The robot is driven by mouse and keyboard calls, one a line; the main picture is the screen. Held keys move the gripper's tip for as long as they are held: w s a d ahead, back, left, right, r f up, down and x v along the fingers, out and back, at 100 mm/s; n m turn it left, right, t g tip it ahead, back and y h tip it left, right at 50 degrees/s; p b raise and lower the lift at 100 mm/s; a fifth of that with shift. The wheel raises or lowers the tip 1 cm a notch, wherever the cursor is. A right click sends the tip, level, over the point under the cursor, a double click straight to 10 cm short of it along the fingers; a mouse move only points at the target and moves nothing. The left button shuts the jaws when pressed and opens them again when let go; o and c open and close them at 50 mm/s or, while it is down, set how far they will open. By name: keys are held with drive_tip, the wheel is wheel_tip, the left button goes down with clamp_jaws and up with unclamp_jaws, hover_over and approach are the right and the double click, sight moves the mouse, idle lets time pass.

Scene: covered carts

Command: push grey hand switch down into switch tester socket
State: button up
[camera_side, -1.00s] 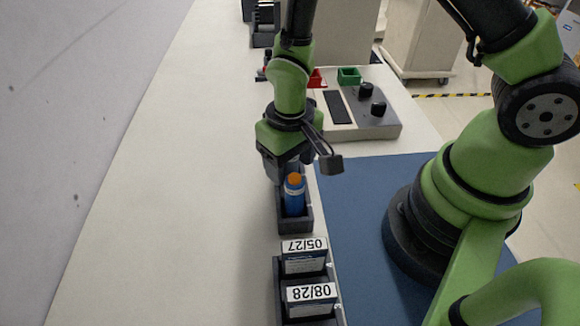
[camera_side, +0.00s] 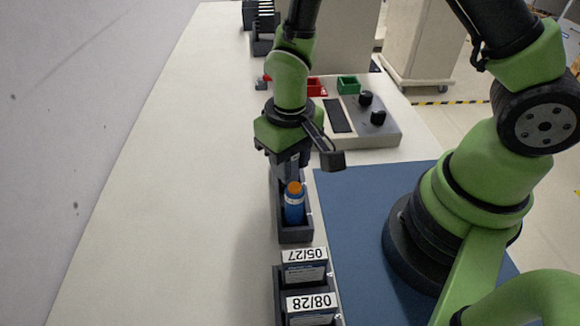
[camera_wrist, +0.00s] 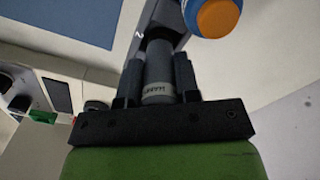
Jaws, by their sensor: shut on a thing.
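The grey hand switch (camera_wrist: 158,72), a grey cylinder with small lettering, stands between the two fingers of my gripper (camera_wrist: 157,82) in the wrist view. My gripper is shut on it. In the side view my gripper (camera_side: 287,168) hangs over the far end of a dark narrow tray (camera_side: 296,237), and the switch is hard to make out there. The switch tester (camera_side: 375,139) is a pale box with a grey panel, two black knobs and a dark display, beyond my gripper. It also shows at the left of the wrist view (camera_wrist: 70,71). Its socket cannot be told clearly.
A blue bottle with an orange cap (camera_side: 294,206) stands in the narrow tray. Dated boxes (camera_side: 304,271) stand nearer in another dark holder. Red (camera_side: 315,87) and green (camera_side: 348,85) parts are at the tester's far side. The pale table left is clear; a blue mat (camera_side: 350,215) lies right.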

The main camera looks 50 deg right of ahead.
wheel_tip(320, 180, up, 14)
drive_tip(key=r, duration=0.1)
drive_tip(key=w+d+m, duration=0.3)
drive_tip(key=w+d, duration=0.2)
drive_tip(key=d, duration=0.4)
drive_tip(key=w+d+m, duration=0.3)
drive_tip(key=w+d, duration=0.3)
drive_tip(key=d, duration=0.4)
wheel_tip(320, 180, down, 12)
drive_tip(key=shift+s+a+r, duration=0.2)
drive_tip(key=shift+s+a, duration=0.05)
drive_tip(key=shift+f, duration=2)
idle(0.7)
drive_tip(key=o, duration=1)
